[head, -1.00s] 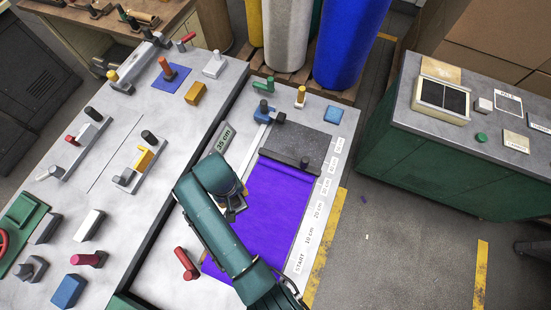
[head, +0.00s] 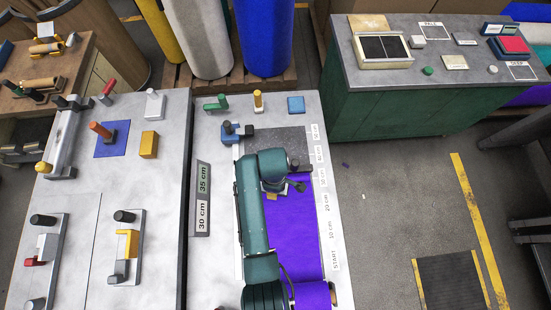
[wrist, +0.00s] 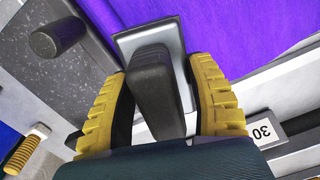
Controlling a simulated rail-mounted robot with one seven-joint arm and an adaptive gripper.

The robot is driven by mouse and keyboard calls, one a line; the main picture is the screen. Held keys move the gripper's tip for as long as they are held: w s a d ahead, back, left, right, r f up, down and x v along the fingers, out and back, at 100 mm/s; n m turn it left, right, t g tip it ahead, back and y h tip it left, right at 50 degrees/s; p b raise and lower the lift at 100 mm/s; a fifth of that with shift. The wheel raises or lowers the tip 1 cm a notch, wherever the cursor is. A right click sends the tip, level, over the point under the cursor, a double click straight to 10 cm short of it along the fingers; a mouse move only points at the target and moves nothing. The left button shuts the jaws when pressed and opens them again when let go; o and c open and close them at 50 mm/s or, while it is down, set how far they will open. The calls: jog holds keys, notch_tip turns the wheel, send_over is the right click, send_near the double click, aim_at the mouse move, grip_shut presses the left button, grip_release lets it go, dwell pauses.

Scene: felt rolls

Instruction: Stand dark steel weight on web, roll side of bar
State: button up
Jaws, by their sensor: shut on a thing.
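My gripper (wrist: 165,105), with yellow ridged fingers, is shut on the dark handle of the steel weight (wrist: 155,85). The weight's paler square base shows below the handle in the wrist view. In the head view my arm largely hides the weight, and my gripper (head: 273,194) is over the left part of the purple web (head: 300,215), near the bar. I cannot tell whether the base touches the web. The dark bar (head: 303,168) crosses the web's far end, partly behind my arm. A dark knob (wrist: 62,35) shows at the wrist view's upper left.
A speckled dark slab (head: 290,138) lies beyond the bar. A blue clamp-like piece (head: 232,131) stands to its left. A length sign (head: 201,200) lies left of the web, and a scale strip (head: 330,215) runs along its right. The left bench (head: 75,220) holds several fixtures.

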aim_at(282, 208)
jog(key=n, duration=0.1)
jog(key=f+n, duration=0.1)
jog(key=n, duration=0.1)
jog(key=shift+s+d, duration=0.1)
jog(key=shift+r, duration=0.2)
jog(key=shift+f+b, duration=1.9)
jog(key=shift+f, duration=1.25)
jog(key=shift+f+b, duration=0.35)
jog(key=shift+f, duration=0.15)
jog(key=o, duration=1.3)
jog(key=shift+c, duration=0.2)
jog(key=shift+s+f, duration=0.1)
